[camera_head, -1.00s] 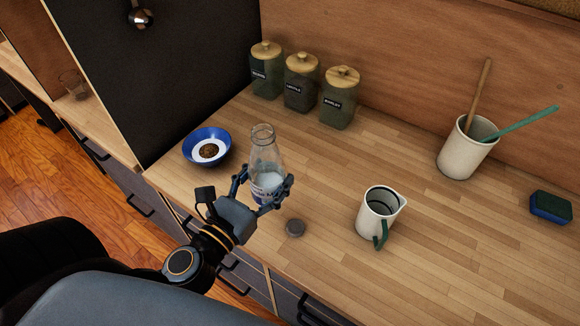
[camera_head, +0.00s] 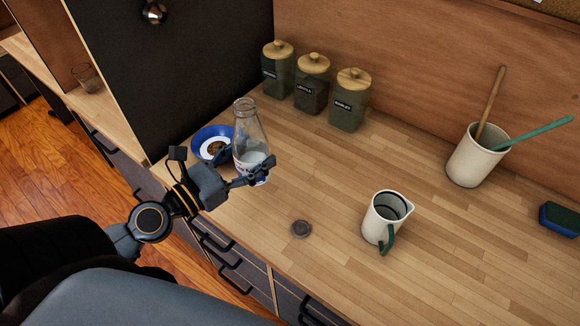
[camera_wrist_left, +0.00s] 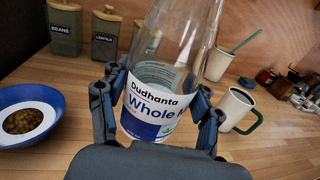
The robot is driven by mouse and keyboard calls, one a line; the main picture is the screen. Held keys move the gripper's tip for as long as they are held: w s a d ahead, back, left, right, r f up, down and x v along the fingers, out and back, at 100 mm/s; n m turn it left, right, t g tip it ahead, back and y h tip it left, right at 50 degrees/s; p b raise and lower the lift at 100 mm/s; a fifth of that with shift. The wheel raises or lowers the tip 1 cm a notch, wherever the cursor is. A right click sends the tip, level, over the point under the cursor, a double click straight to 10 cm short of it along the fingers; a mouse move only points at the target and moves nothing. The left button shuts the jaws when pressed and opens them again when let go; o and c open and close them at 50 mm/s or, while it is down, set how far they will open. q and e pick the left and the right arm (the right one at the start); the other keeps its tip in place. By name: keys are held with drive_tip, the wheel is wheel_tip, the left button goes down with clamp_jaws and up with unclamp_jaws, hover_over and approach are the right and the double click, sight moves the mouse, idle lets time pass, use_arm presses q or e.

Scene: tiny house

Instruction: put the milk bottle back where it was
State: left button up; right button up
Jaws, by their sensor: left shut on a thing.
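The left fingers (camera_wrist_left: 158,105) lie on both sides of the bottle in the wrist view. My right gripper is out of view.
A blue bowl (camera_head: 205,132) with brown contents is close behind-left of the bottle. Three lidded jars (camera_head: 311,93) line the back. A white jug (camera_head: 381,219), a utensil crock (camera_head: 472,160) and a sponge (camera_head: 560,218) stand right. The middle counter (camera_head: 330,170) is clear.

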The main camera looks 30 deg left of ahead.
sight(243, 142)
use_arm(q)
drive_tip(key=shift+a+r+m+g+h, duration=0.2)
drive_tip(key=shift+a+r+h, duration=0.15)
drive_tip(key=shift+a, duration=0.25)
drive_tip(key=shift+a+r+m+g+h, duration=0.1)
drive_tip(key=shift+a+r+m+h, duration=0.2)
drive_tip(key=shift+a, duration=0.3)
drive_tip(key=shift+w+a+r, duration=0.1)
drive_tip(key=shift+w+a, duration=0.05)
drive_tip(key=shift+w, duration=0.35)
drive_tip(key=w+d+f, duration=0.1)
drive_tip(key=w+f, duration=0.3)
drive_tip(key=w+d+f, duration=0.1)
drive_tip(key=w+f, duration=0.3)
drive_tip(key=w+d+f, duration=0.2)
drive_tip(key=w+f, duration=0.2)
drive_tip(key=f, duration=0.1)
drive_tip(key=shift+w+d, duration=0.1)
drive_tip(key=shift+w, duration=0.15)
